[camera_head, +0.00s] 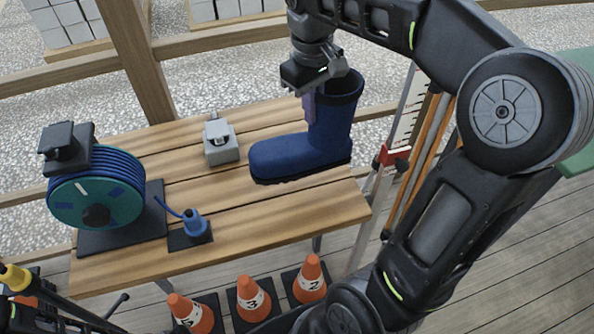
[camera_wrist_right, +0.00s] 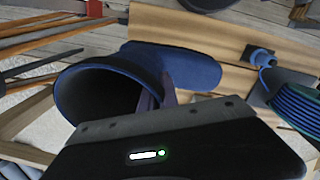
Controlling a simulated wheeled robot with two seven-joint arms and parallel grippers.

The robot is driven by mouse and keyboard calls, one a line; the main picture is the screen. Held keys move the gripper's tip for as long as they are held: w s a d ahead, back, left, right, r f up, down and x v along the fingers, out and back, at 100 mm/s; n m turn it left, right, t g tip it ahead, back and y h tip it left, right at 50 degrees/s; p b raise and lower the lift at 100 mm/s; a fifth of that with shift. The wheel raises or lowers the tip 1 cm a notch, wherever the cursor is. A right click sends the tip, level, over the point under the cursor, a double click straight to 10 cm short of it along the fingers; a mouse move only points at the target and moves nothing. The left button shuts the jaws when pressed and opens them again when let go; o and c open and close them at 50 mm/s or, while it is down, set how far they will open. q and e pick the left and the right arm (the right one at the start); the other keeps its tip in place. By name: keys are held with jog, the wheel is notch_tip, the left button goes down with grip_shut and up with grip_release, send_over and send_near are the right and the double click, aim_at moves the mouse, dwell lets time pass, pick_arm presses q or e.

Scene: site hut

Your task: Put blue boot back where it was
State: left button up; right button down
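The blue boot (camera_head: 302,147) is upright over the right part of the slatted wooden bench (camera_head: 250,224), its toe to the left. Whether its dark sole touches the boards is hard to tell. My right gripper (camera_head: 311,106) comes down at the front of the boot's shaft. In the right wrist view, the fingers (camera_wrist_right: 158,98) are close together at the rim of the boot (camera_wrist_right: 180,68), with its wall seemingly between them. The fingertips are partly hidden. My left gripper is not in view.
On the bench are a cable reel (camera_head: 97,188), a grey block-like item (camera_head: 220,142) and a blue plug (camera_head: 195,223) on a dark plate. Orange cones (camera_head: 252,298) stand below the front edge. Long-handled tools (camera_head: 418,150) lean at the right. Bare boards lie left of the boot.

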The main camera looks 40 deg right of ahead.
aim_at(312, 145)
jog(key=shift+f, duration=2.7)
notch_tip(312, 145, down, 3)
jog(key=shift+f+p, duration=0.2)
jog(key=shift+p, duration=0.2)
jog(key=shift+f, duration=0.3)
jog(key=c, duration=1.6)
grip_release()
jog(key=shift+s, duration=0.1)
